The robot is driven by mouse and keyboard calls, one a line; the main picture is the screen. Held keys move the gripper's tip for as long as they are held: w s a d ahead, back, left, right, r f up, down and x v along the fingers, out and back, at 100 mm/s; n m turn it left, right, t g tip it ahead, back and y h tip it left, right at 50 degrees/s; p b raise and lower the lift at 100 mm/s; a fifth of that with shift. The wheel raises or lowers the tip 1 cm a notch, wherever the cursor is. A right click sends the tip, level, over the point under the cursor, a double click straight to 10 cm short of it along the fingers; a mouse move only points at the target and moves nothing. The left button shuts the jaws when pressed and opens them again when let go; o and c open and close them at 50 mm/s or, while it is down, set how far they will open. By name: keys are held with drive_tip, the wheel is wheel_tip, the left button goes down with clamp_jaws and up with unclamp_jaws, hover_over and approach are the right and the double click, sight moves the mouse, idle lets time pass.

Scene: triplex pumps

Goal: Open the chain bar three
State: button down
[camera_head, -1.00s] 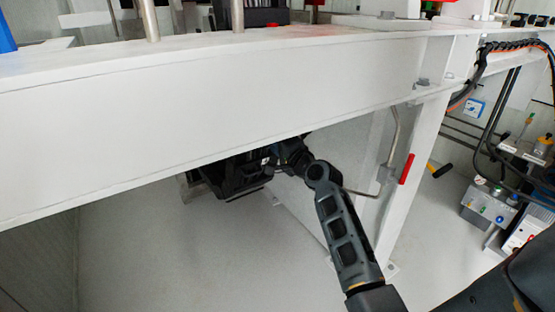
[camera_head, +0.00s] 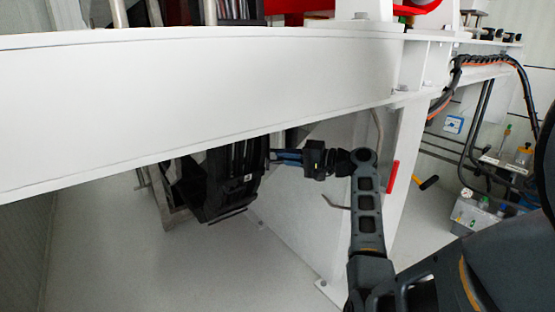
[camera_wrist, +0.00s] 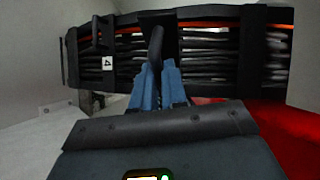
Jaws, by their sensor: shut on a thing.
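The black cable chain (camera_head: 215,187) hangs under the white beam in the head view. In the wrist view, the chain (camera_wrist: 259,50) runs across the top, with black crossbars and grey and orange cables inside. A white label with a 4 (camera_wrist: 107,63) sits on its left part. My gripper (camera_head: 281,157) reaches the chain from the right. In the wrist view, my gripper's blue fingers (camera_wrist: 157,72) are shut on a dark bar (camera_wrist: 156,43) that sticks up between them in front of the chain. I cannot tell if the bar's far end is still joined to the chain.
The white beam (camera_head: 200,98) runs just above my arm and the chain. A white leg (camera_head: 409,140) with a red part (camera_head: 391,177) stands right of my gripper. Valves and hoses (camera_head: 487,200) are at the right. Floor (camera_head: 140,265) below the chain is clear.

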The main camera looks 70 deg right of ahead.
drive_tip(key=shift+s+d+n+y, duration=0.4)
drive_tip(key=shift+d+n+y, duration=0.05)
drive_tip(key=shift+n+y, duration=0.05)
drive_tip(key=c, duration=1.2)
unclamp_jaws()
